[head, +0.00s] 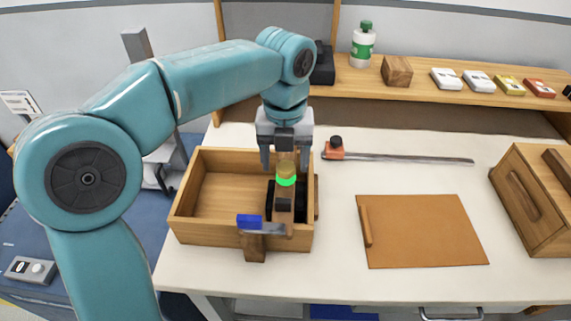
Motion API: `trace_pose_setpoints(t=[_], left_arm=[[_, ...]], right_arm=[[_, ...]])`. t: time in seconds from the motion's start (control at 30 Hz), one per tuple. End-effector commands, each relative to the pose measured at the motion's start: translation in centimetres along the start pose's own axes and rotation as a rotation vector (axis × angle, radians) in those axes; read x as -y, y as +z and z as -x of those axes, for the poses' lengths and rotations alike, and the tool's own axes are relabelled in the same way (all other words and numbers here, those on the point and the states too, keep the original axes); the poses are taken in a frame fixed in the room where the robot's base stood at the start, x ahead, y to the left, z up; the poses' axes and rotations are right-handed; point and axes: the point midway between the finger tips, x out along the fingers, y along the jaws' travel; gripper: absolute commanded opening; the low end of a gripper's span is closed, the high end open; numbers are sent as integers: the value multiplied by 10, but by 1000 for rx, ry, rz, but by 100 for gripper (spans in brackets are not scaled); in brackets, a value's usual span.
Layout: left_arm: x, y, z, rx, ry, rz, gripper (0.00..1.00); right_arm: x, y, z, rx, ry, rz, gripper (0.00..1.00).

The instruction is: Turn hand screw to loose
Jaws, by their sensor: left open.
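A knob with a tan top and a bright green band (286,178), which looks like the hand screw, stands upright at the right side of an open wooden box (208,205). Below it are a brown upright block and dark parts in the box. My left gripper (285,160) points down from above, open, with its fingers on either side just above the knob's top. I cannot tell whether they touch it. A blue-ended grey bar (250,221) crosses the box's front wall above a small wooden block (255,246). My right gripper is not in view.
An orange-brown board (425,230) and a long bar clamp (405,158) lie right of the box on the white table (340,265). A wooden case (535,205) stands far right. A shelf (430,100) with a bottle (363,45) and small boxes runs behind.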

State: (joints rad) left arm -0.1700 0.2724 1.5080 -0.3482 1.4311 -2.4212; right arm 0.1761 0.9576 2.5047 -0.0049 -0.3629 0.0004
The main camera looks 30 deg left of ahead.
Motion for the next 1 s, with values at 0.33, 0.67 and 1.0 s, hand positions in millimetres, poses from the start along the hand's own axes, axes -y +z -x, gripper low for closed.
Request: trace_pose_setpoints(t=[0.33,0.67,1.0], left_arm=[[1,2,-10,0,0,0,65],[1,2,-10,0,0,0,9],[0,2,-8,0,2,72,9]], right_arm=[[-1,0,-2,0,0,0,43],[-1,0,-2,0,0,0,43],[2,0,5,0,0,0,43]])
